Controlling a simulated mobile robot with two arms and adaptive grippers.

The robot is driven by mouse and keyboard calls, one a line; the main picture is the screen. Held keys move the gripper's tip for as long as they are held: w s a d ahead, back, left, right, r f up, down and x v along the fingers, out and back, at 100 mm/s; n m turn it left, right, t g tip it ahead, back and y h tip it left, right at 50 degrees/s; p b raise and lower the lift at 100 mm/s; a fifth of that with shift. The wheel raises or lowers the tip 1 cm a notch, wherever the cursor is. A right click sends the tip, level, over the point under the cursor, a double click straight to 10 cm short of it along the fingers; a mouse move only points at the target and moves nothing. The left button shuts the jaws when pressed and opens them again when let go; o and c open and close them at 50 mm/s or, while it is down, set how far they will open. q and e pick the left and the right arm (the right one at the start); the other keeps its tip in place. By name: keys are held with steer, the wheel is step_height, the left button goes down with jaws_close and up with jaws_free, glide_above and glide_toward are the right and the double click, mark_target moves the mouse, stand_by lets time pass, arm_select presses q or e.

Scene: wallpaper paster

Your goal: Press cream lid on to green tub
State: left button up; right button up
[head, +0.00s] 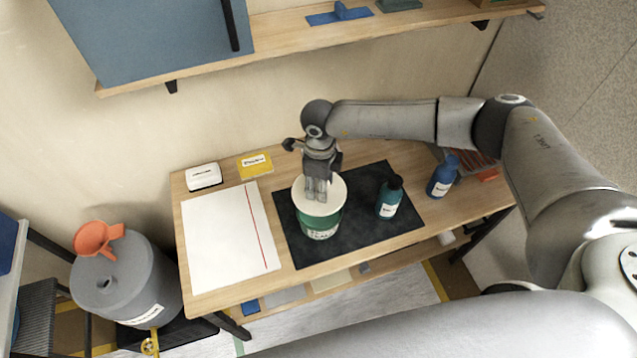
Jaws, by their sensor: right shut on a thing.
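The green tub (320,226) with a white label stands upright on the dark mat (285,226) on the wooden table. The round cream lid (334,205) lies over the tub's top and hides its opening. I cannot tell from above whether the lid is fully seated. My right gripper (316,196) points down at the middle of the lid and is shut on it. The fingers hide the part of the lid they hold. My left gripper does not show.
A teal bottle (390,198) and a blue bottle (442,178) stand right of the tub. A white sheet (228,238) lies left of the mat. A shelf (285,37) hangs above.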

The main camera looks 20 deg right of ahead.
steer(key=shift+s+f+b, duration=0.1)
steer(key=shift+f+b, duration=0.2)
steer(key=shift+b, duration=0.2)
step_height(320, 180, down, 5)
steer(key=b, duration=0.4)
steer(key=shift+f+b, duration=0.1)
steer(key=shift+b, duration=0.25)
steer(key=shift+b, duration=0.6)
stand_by(1.1)
steer(key=shift+f+b, duration=1.1)
steer(key=shift+f, duration=0.05)
steer(key=o, duration=1.1)
steer(key=shift+r, duration=0.15)
step_height(320, 180, up, 12)
steer(key=shift+f, duration=0.1)
